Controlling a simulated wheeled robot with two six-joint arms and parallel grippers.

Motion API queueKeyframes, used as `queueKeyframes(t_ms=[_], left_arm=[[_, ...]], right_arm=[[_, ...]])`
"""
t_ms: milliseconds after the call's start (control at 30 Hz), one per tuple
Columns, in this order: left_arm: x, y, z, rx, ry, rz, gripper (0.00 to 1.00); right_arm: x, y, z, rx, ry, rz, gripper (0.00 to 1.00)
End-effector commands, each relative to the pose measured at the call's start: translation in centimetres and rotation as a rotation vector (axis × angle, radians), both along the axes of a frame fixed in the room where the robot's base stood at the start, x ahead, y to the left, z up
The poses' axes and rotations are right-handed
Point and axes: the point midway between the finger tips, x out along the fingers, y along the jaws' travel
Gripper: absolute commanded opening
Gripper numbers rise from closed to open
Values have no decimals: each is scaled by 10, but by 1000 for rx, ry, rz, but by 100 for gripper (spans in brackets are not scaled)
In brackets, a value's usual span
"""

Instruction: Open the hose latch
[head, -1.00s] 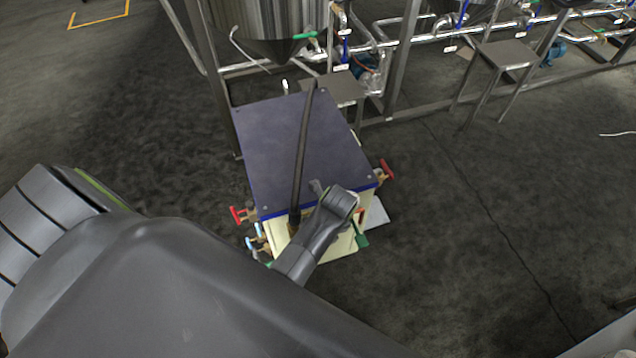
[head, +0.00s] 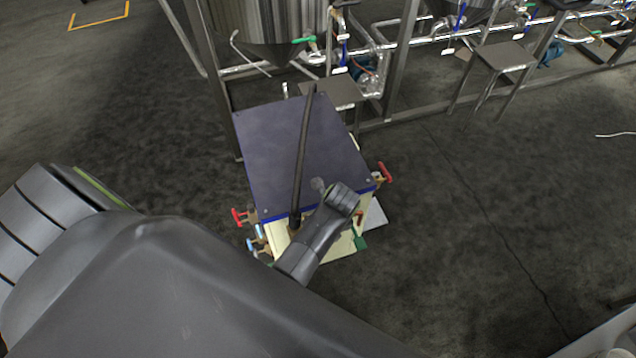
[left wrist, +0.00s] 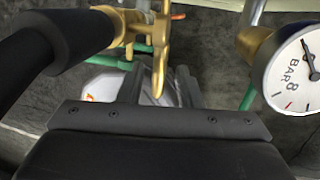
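In the left wrist view a brass hose coupling with a narrow brass latch lever (left wrist: 159,65) hangs down at the top middle. The black hose (left wrist: 75,42) joins the coupling from the left. My left gripper (left wrist: 160,88) has its two dark fingers apart, and the lever's lower end shows between them. I cannot tell whether a finger touches it. In the head view the hose (head: 303,150) runs down over the box's front edge, and my left wrist hides the coupling and most of the gripper. My right gripper is not in view.
A pressure gauge (left wrist: 297,68) on a brass fitting sits close on the right in the left wrist view. In the head view a box with a dark blue top (head: 275,140) has red-handled valves (head: 385,172) at its sides. A steel tank (head: 265,25) stands behind. Floor at right is open.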

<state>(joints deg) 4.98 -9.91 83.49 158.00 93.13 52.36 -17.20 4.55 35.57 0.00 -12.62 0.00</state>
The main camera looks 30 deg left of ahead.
Motion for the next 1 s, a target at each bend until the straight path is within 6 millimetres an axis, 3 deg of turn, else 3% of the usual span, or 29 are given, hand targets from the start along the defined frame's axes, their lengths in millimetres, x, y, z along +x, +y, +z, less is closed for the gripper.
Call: queueKeyframes(t_ms=[33, 500, 933, 1000], left_arm=[[1, -2, 14, -1, -2, 0, 32], [7, -16, 80, 1, -2, -1, 32], [7, -18, 87, 2, -2, -1, 32], [8, -17, 87, 5, -6, -2, 23]], right_arm=[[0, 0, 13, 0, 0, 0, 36], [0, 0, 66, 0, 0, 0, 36], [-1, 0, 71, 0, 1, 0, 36], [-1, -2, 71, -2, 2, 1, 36]])
